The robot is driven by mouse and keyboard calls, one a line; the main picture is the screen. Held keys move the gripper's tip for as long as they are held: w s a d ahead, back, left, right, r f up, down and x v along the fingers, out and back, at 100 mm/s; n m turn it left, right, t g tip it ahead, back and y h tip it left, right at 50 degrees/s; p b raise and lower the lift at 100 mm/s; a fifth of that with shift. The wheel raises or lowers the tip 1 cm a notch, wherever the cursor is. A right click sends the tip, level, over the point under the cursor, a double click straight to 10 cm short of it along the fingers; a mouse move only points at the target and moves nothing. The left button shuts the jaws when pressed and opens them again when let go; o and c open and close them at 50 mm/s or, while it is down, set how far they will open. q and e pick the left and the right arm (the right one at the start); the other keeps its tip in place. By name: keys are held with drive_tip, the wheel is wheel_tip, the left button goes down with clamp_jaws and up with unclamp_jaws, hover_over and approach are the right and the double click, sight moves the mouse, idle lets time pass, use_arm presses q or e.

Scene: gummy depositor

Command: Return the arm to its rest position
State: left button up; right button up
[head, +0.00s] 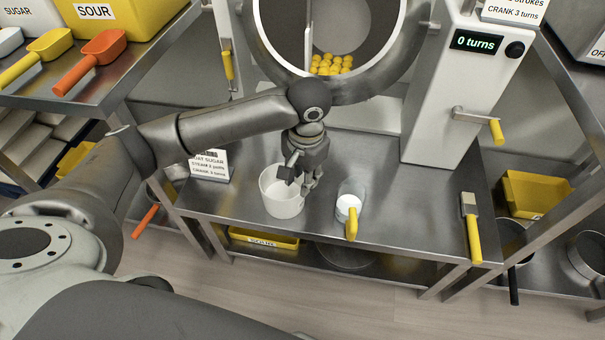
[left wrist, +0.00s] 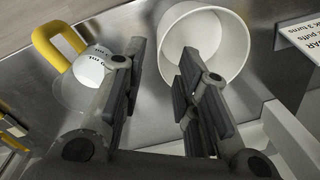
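My left arm (head: 230,118) reaches in from the left over the steel table. My left gripper (head: 298,182) points down at the right side of a white tub (head: 283,208). In the left wrist view the fingers (left wrist: 157,75) are spread apart with nothing clamped between them. The tub (left wrist: 225,40) lies behind the right-hand finger, its near rim showing in the gap; I cannot tell whether a finger touches it. My right gripper is not in view.
A clear cup with white contents and a yellow handle (head: 351,224) stands right of the tub. A sign (head: 209,165) stands behind left. A drum (head: 380,75) with yellow balls and a cranked machine (head: 445,110) stand behind. A yellow-handled brush (head: 472,228) lies at right.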

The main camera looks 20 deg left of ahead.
use_arm(q)
drive_tip(key=s+d+f+m+t+h, duration=0.2)
drive_tip(key=s+d+f+h, duration=0.3)
drive_tip(key=s+d, duration=0.5)
drive_tip(key=s+a+f+n+t+y, duration=0.1)
drive_tip(key=s+a+f+n+y, duration=0.3)
drive_tip(key=s+a, duration=0.65)
wheel_tip(320, 180, down, 23)
drive_tip(key=m, duration=0.1)
drive_tip(key=s+a+f+g+p, duration=0.1)
drive_tip(key=s+p, duration=0.7)
drive_tip(key=s, duration=0.1)
drive_tip(key=s+a+f+g+p, duration=0.1)
drive_tip(key=s+a+p, duration=0.1)
drive_tip(key=s+p, duration=0.7)
drive_tip(key=shift+a+f, duration=0.3)
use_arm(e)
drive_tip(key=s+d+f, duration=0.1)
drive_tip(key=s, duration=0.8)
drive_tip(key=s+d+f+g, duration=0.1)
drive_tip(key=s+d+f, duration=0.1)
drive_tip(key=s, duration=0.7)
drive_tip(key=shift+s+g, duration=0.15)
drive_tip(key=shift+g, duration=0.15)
